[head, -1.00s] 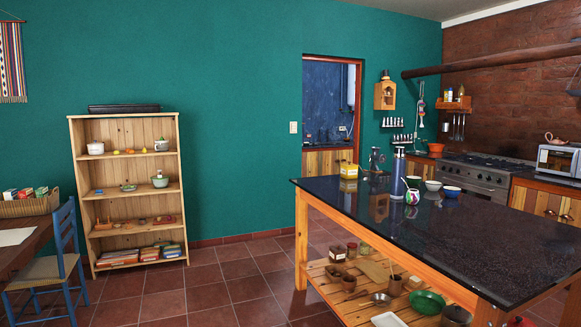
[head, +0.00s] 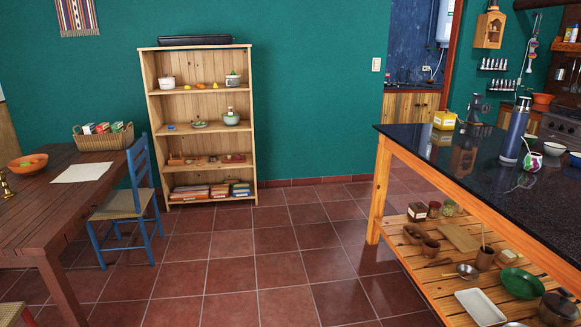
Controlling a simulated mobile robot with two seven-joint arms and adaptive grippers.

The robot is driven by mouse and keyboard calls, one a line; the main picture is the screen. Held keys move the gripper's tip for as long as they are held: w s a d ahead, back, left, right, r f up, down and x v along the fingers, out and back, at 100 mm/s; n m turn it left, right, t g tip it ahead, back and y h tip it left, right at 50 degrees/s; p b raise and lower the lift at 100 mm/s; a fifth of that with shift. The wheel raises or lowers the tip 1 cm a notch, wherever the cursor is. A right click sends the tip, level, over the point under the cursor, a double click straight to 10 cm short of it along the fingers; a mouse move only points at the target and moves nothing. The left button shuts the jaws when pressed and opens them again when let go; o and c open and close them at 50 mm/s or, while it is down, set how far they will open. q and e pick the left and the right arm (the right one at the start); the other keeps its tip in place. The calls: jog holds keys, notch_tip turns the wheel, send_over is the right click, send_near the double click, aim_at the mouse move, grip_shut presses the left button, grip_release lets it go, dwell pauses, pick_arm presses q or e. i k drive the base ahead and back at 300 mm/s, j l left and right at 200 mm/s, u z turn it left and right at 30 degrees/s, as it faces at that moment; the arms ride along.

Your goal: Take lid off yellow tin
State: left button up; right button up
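The yellow tin (head: 444,120) stands upright on the far left corner of the black-topped kitchen island (head: 462,190). Its top looks pale, but it is too small to tell the lid apart from the body. A dark metal grinder-like object (head: 478,108) stands just to its right. Neither of my grippers shows in the head view.
A blue chair (head: 138,190) and wooden table (head: 60,185) are at left. Tiled floor (head: 270,255) between is clear.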

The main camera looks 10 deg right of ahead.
aim_at(446, 112)
jog(key=i, duration=1.1)
jog(key=i+z, duration=0.15)
jog(key=i, duration=0.95)
jog(key=i+j, duration=0.1)
jog(key=i, duration=1)
jog(key=i+l+z, duration=0.1)
jog(key=i+z, duration=0.25)
jog(key=i, duration=0.55)
jog(key=i+j+z, duration=0.15)
jog(key=i+z, duration=0.2)
jog(key=i, duration=0.5)
jog(key=i+z, duration=0.1)
jog(key=i, duration=0.85)
jog(key=i+j+z, duration=0.1)
jog(key=i, duration=0.85)
jog(key=i+z, duration=0.45)
jog(key=i+j+z, duration=0.1)
jog(key=i+z, duration=0.35)
jog(key=i+j+z, duration=0.25)
jog(key=z, duration=0.25)
jog(key=i, duration=0.05)
